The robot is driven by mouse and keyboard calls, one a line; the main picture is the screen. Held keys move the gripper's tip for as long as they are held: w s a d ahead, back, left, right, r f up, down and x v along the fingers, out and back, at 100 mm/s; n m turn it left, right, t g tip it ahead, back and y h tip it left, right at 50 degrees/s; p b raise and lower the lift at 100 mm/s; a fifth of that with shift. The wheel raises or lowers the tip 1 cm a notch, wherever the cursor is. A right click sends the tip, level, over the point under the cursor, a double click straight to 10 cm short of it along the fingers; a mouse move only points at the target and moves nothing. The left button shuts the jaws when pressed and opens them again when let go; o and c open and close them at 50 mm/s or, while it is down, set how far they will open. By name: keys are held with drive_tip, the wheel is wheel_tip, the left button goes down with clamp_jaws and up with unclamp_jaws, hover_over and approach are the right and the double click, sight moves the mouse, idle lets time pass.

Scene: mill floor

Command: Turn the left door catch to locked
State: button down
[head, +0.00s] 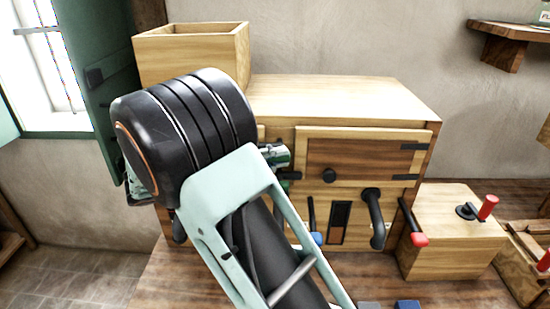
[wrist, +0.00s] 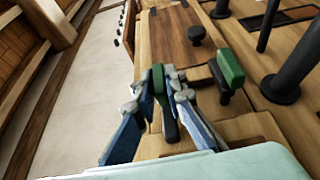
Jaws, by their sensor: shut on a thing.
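In the wrist view, my gripper (wrist: 165,82) is shut on a green-tipped door catch (wrist: 158,76), with a fingertip on each side of it. Part of the catch is hidden between the fingers. A second green-tipped catch (wrist: 229,68) stands just to its right, apart from the fingers. A wooden door with a black knob (wrist: 196,33) lies beyond them. In the head view, my gripper (head: 276,155) is at the cabinet front, left of the right door (head: 362,160). My arm hides the cabinet's left part, and the catch's exact angle cannot be told.
The wooden cabinet (head: 340,100) has black lever handles (head: 374,215) below the right door. An open wooden box (head: 190,48) stands on top at the left. A smaller wooden block with a red-handled crank (head: 488,207) stands at the right.

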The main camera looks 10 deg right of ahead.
drive_tip(key=c, duration=2)
unclamp_jaws()
drive_tip(key=a, duration=0.4)
drive_tip(key=s+a, duration=0.1)
drive_tip(key=a, duration=0.7)
drive_tip(key=shift+s+f, duration=0.1)
drive_tip(key=shift+s, duration=0.15)
drive_tip(key=shift+d, duration=0.1)
